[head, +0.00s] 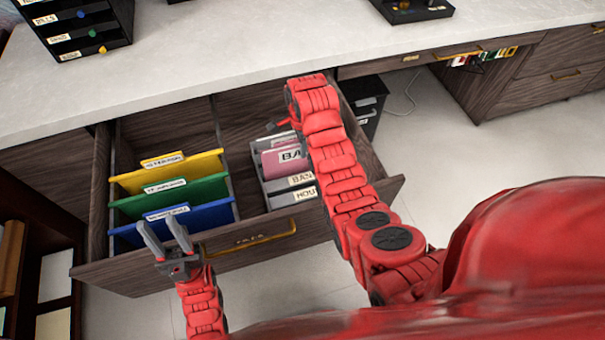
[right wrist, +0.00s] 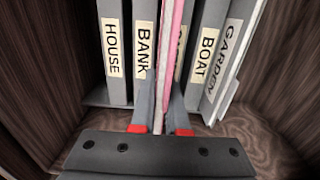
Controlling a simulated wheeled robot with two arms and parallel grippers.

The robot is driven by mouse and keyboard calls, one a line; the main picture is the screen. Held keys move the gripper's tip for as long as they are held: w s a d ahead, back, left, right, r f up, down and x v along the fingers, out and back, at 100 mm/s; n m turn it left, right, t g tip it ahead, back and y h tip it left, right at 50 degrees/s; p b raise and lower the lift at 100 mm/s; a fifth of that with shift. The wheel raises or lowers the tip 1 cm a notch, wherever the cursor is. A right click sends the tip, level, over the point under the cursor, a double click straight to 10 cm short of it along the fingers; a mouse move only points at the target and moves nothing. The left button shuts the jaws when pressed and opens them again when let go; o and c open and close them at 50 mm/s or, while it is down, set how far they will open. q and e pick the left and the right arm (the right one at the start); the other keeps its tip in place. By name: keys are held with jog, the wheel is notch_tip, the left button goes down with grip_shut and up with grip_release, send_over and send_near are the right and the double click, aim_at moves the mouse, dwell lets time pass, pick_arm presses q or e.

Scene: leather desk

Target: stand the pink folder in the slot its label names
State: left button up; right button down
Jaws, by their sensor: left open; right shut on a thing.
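The pink folder (head: 283,163) is upright in the grey slotted rack (head: 263,192) inside the open drawer. I cannot tell whether the folder touches the slot's bottom. My left gripper (head: 158,221) is open and empty in front of the blue folder (head: 205,217).
The HOUSE (right wrist: 115,50), BOAT (right wrist: 208,50) and GARDEN (right wrist: 225,60) dividers stand alongside. Yellow (head: 190,168) and green (head: 195,192) folders share the drawer's left side. The drawer front (head: 245,245) has a brass handle. The desk top (head: 230,50) lies beyond.

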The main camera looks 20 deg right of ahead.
aim_at(303, 164)
jog(key=shift+s+f+p, duration=0.1)
jog(key=shift+f+p, duration=0.2)
jog(key=shift+f, duration=3.85)
jog(key=shift+f, duration=0.1)
jog(key=c, duration=0.9)
grip_release()
